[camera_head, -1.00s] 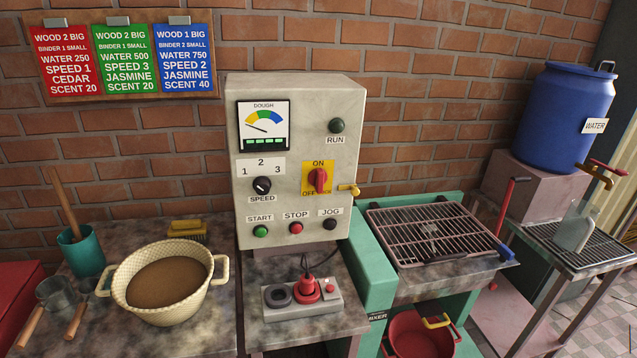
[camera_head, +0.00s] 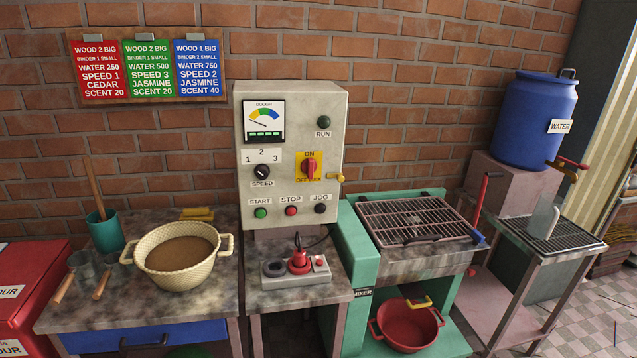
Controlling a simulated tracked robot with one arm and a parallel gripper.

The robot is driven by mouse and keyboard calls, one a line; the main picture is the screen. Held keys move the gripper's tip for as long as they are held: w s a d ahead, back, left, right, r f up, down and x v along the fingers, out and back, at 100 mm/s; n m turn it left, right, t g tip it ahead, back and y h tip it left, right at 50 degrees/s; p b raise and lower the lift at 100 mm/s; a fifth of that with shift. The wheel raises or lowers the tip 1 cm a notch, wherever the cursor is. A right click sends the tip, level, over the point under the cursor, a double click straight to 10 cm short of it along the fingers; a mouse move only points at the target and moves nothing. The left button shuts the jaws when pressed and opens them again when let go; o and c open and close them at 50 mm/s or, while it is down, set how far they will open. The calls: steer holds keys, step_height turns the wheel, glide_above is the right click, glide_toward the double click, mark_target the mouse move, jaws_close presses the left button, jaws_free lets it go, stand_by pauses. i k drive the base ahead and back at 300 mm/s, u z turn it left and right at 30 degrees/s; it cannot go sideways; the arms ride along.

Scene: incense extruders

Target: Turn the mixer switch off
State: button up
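The control box (camera_head: 291,225) is a pale grey cabinet standing against the brick wall, near the middle of the view. Its red rotary switch (camera_head: 309,168) sits on a yellow plate marked ON at the top and OFF at the lower left. The red handle looks upright, towards ON. The RUN lamp (camera_head: 324,123) above it is dark green and looks unlit. A label reading MIXER (camera_head: 363,293) is on the green machine (camera_head: 356,251) to the right of the box. My gripper is not in view.
A beige basket (camera_head: 181,285) of brown material stands at the left. A wire grill (camera_head: 418,238), a red pot (camera_head: 405,345) and a blue water barrel (camera_head: 533,112) are at the right. A brass-coloured lever (camera_head: 336,177) sticks out beside the box.

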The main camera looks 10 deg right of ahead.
mark_target(309, 166)
steer(key=k, duration=0.65)
steer(key=u, duration=0.25)
steer(key=i, duration=2.15)
steer(key=z, duration=0.85)
